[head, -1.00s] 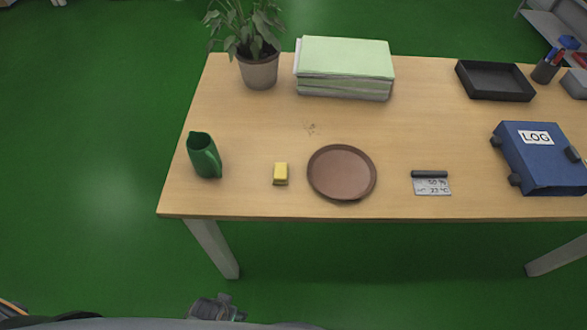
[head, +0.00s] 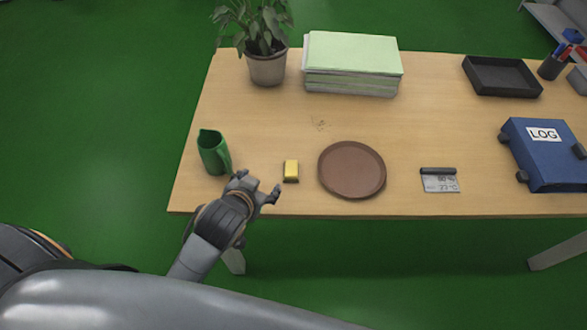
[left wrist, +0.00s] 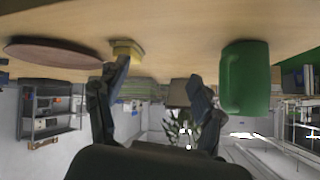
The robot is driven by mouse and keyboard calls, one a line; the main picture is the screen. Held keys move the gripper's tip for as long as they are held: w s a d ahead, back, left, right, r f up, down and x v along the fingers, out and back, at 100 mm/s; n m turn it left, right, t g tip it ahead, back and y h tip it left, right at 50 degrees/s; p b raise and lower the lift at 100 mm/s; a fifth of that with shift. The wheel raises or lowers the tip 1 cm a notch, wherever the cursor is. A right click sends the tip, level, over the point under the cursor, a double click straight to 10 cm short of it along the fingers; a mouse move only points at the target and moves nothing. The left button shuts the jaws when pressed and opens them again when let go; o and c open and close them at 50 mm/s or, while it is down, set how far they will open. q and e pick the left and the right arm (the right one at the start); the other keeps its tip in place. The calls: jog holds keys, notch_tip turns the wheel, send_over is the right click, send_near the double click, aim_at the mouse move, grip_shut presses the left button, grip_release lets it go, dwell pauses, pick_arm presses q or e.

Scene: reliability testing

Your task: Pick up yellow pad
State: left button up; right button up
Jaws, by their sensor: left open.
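The yellow pad (head: 291,171) is a small block on the wooden table, between the green pitcher and the round brown tray, near the front edge. My left gripper (head: 259,186) is open and empty at the table's front edge, just left of the pad and apart from it. In the left wrist view, which looks upside down, the pad (left wrist: 127,50) shows beyond one fingertip of the open left gripper (left wrist: 160,75), which partly covers it. My right gripper is not in view.
The green pitcher (head: 212,152) stands close behind my left gripper. The round brown tray (head: 352,170) lies right of the pad.

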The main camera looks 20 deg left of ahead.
pick_arm(q)
jog(key=w+d+r+m+t+h, duration=0.3)
jog(key=w+d+r+t, duration=0.25)
jog(key=r, duration=0.45)
jog(key=w+d+r+m+t+h, duration=0.2)
jog(key=w+d+r+t, duration=0.3)
jog(key=r, duration=0.5)
jog(key=d+r+m+g+h, duration=0.2)
jog(key=d+r+m+h, duration=0.5)
jog(key=m+h, duration=0.15)
jog(key=s+d+r+m+g+h, duration=0.1)
jog(key=s+d+m+g+h, duration=0.4)
jog(key=d+m+g+h, duration=0.35)
jog(key=m+g+y, duration=0.9)
jog(key=g+y, duration=0.1)
jog(key=y, duration=1.1)
send_over(291, 168)
notch_tip(291, 168, down, 19)
notch_tip(291, 168, down, 8)
jog(key=shift+s+r+p, duration=0.1)
jog(key=shift+r+p, duration=0.05)
jog(key=shift+p, duration=0.35)
jog(key=shift+f+p, duration=0.65)
jog(key=shift+f, duration=2.1)
jog(key=c, duration=1.1)
